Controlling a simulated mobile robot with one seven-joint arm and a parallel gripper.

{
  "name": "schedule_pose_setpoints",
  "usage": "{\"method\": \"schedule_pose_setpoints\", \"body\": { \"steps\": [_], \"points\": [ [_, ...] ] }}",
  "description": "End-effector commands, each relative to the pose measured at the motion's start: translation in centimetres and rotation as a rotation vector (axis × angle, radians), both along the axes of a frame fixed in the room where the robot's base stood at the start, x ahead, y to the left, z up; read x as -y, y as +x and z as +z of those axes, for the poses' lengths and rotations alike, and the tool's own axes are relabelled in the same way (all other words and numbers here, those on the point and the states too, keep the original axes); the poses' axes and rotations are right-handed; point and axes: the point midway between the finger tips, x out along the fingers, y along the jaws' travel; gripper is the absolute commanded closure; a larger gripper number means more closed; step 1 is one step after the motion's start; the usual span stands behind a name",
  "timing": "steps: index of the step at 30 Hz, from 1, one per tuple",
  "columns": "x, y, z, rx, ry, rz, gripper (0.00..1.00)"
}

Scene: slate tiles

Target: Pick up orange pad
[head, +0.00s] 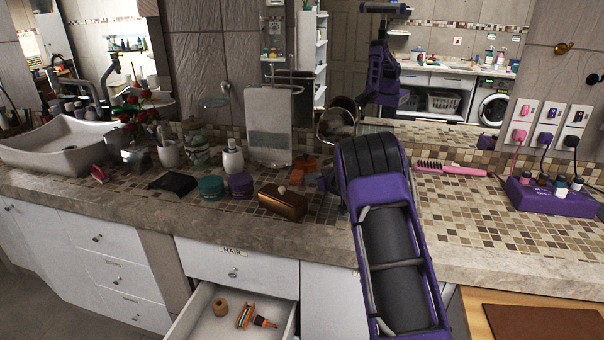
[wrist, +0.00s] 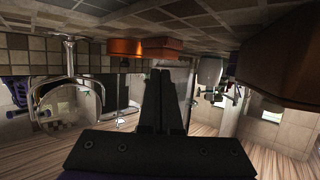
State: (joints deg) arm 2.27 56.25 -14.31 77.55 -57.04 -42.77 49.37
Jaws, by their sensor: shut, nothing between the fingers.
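The orange pad (head: 305,162) is a small, low orange block on the tiled counter, close to the mirror wall and left of my arm. In the wrist view, which looks upside down, the orange pad (wrist: 145,48) lies just beyond my fingertips, slightly to the left. My gripper (wrist: 161,72) is shut and empty, its two dark fingers together and pointing at the pad. They look apart from it, but the exact gap is hard to tell. In the head view my arm hides most of the gripper.
A copper-brown box (head: 283,201) stands in front of the pad and looms large in the wrist view (wrist: 285,60). A chrome ring mirror (head: 337,122) and a towel stand (head: 268,125) are behind. Purple (head: 240,186) and teal (head: 211,188) jars stand left. An open drawer (head: 225,318) juts out below.

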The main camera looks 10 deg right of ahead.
Motion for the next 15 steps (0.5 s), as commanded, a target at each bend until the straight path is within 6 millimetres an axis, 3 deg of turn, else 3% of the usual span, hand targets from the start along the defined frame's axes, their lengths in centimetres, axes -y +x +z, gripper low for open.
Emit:
{"method": "schedule_pose_setpoints", "body": {
  "steps": [6, 15],
  "points": [
    [-1.5, 3.3, 0.0, 0.001, -0.003, 0.003, 1.0],
    [-2.7, 6.2, 0.0, 0.0, -0.002, 0.001, 1.0]
  ]
}}
